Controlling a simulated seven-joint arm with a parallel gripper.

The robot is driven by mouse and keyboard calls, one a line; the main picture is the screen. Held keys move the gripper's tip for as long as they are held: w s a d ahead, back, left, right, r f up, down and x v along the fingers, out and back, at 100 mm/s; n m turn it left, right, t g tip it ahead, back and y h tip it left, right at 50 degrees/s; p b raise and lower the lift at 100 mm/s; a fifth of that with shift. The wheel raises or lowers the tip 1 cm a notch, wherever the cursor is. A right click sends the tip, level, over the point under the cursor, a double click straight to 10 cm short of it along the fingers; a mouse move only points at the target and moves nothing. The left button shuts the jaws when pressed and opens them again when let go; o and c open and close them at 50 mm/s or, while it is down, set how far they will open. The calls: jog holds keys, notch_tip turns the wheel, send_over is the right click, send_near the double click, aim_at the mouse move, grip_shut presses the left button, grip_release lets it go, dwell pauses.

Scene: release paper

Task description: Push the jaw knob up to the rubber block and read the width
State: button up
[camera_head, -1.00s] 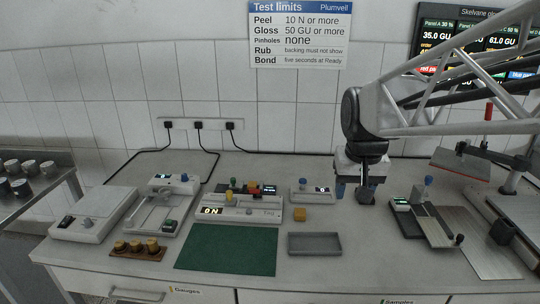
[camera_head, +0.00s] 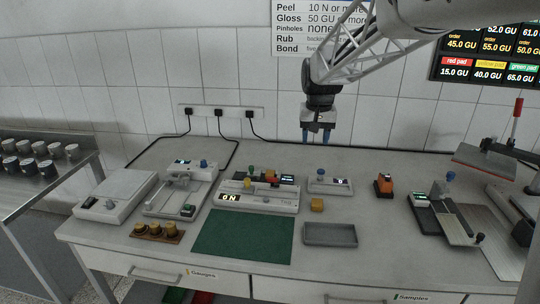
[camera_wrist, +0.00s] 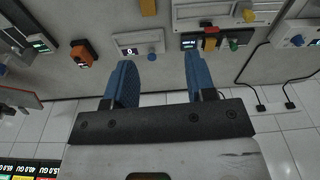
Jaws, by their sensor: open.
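A small grey gauge (camera_head: 330,186) with a lit display stands at the middle back of the table, a blue knob (camera_head: 312,171) on its left end. The wrist view shows the gauge upside down, reading 0 (camera_wrist: 130,50), with its blue knob (camera_wrist: 152,57). A yellow-orange block (camera_head: 317,204) lies in front of it, apart from it. I cannot tell for sure which knob is the jaw knob or which block is rubber. My gripper (camera_head: 317,136) is open and empty, raised above and behind the gauge; its blue fingers (camera_wrist: 159,70) touch nothing.
An orange-red device (camera_head: 384,186) stands right of the gauge. A longer instrument (camera_head: 262,203) with coloured knobs stands left. A grey tray (camera_head: 330,240) and green mat (camera_head: 243,246) lie in front. Another blue-knobbed device (camera_head: 189,172) stands further left. Cables run along the back.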

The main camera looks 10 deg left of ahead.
jog(key=shift+n+g, duration=0.4)
jog(key=shift+g, duration=0.2)
jog(key=w+a+f, duration=0.6)
jog(key=w+a, duration=0.1)
jog(key=a, duration=0.1)
jog(key=w+a+f, duration=0.6)
jog(key=w+a, duration=0.2)
jog(key=w+a+f, duration=0.6)
jog(key=w+a, duration=0.1)
jog(key=a, duration=0.1)
jog(key=shift+w+f, duration=0.1)
jog(key=shift+w, duration=0.3)
jog(key=shift+w+a+f, duration=0.2)
jog(key=shift+a+f, duration=0.15)
jog(key=shift+f, duration=3.9)
grip_shut()
